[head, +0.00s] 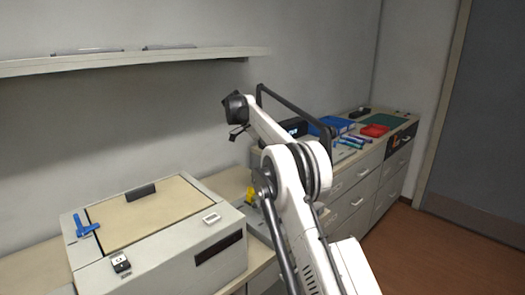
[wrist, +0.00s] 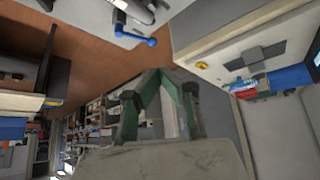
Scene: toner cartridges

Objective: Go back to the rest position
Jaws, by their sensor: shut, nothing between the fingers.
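My white arm reaches up across the middle of the head view. My gripper (head: 238,133) is small and dark there, at the far end of the arm, raised in front of the grey wall. In the wrist view my gripper (wrist: 158,74) shows its greenish fingers drawn together at the tips, with nothing between them. It touches nothing that I can see. No toner cartridge can be made out with certainty.
A grey machine (head: 225,223) with a tan top and blue lever (head: 84,226) stands at lower left. A wall shelf (head: 150,61) runs above. A blue box (head: 331,125), red tray (head: 374,131) and green mat (head: 383,120) lie on the back counter. Floor at right is clear.

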